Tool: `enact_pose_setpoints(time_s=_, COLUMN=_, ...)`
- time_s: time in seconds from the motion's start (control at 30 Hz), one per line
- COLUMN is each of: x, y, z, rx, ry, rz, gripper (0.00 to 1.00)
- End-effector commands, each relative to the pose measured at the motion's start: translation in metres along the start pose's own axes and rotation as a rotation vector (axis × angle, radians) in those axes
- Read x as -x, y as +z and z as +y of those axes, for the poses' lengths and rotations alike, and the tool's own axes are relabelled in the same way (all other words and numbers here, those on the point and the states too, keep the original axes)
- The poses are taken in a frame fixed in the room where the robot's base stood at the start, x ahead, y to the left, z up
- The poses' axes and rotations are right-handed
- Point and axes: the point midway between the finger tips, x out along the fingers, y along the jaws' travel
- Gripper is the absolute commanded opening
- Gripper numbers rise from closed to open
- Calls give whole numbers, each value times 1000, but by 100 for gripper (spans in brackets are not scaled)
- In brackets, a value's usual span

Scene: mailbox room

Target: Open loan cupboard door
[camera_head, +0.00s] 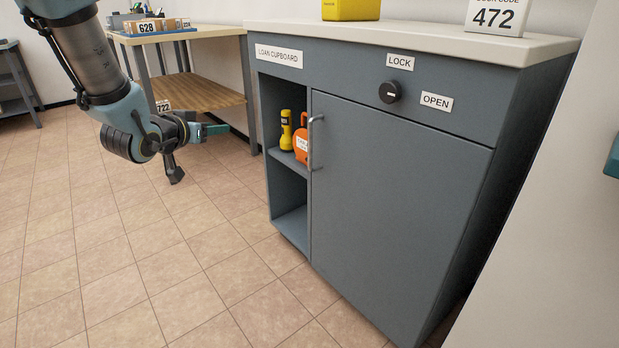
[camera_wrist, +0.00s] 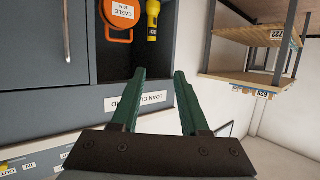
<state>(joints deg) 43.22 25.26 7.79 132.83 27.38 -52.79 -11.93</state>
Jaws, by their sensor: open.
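The grey loan cupboard (camera_head: 460,75) stands at the centre right in the head view. Its door (camera_head: 400,200) looks shut, with a vertical metal handle (camera_head: 312,142) on its left edge. A round black knob (camera_head: 390,92) sits above the door between a LOCK label (camera_head: 400,62) and an OPEN label (camera_head: 437,102); its white mark lies roughly level, toward the OPEN side. My gripper (camera_head: 210,140) is open and empty, left of the cupboard and apart from the handle. In the wrist view its green fingers (camera_wrist: 157,90) are spread, and the door handle (camera_wrist: 67,35) shows at upper left.
Open shelves left of the door hold a yellow torch (camera_head: 286,132) and an orange cable reel (camera_head: 301,145). A wooden-shelved table (camera_head: 190,92) stands behind my arm. A white panel (camera_head: 540,230) is at the right. Tiled floor before the cupboard is clear.

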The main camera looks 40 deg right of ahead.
Motion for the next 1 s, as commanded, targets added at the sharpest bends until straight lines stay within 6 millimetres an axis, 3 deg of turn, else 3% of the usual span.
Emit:
enact_pose_setpoints(time_s=0.03, x=-21, y=28, z=24, rx=-15, ry=59, rz=43, gripper=45)
enact_pose_setpoints(time_s=0.2, x=-51, y=51, z=90, rx=-39, ry=240, rz=193, gripper=45)
enact_pose_setpoints(time_s=0.4, x=-61, y=64, z=140, rx=-42, ry=380, rz=294, gripper=45)
enact_pose_setpoints(time_s=0.67, x=-72, y=60, z=159, rx=-42, ry=421, rz=325, gripper=45)
enact_pose_setpoints(time_s=1.0, x=-125, y=43, z=183, rx=-42, ry=419, rz=324, gripper=45)
